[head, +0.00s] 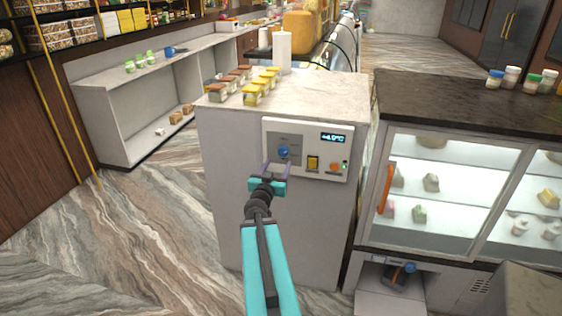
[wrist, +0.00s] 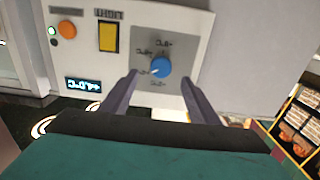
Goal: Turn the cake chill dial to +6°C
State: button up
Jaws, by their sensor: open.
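The blue dial (head: 284,152) sits on the left part of a white control panel (head: 300,134) on the front of a pale cabinet. In the wrist view the panel appears upside down, and the dial (wrist: 162,66) has a white mark pointing to the lower left. Small temperature labels ring it, too blurred to read surely. A lit display (head: 334,137) is on the panel; its digits are unclear. My gripper (head: 276,169) is open in front of the panel. In the wrist view its fingers (wrist: 158,80) lie on either side of the dial, with no clear contact.
A yellow rocker switch (head: 313,162) and an orange button (head: 335,167) are right of the dial. Jars and a white cylinder (head: 283,50) stand on the cabinet top (head: 325,90). A glass display case (head: 450,180) is close on the right. Floor is open on the left.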

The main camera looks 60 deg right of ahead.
aim_at(283, 153)
jog(key=shift+p+x, duration=0.5)
jog(key=shift+x, duration=3.65)
jog(key=c, duration=1)
jog(key=shift+w+a, duration=0.1)
jog(key=shift+a, duration=0.5)
jog(key=shift+c, duration=0.2)
jog(key=shift+d+r, duration=0.15)
jog(key=shift+d, duration=0.4)
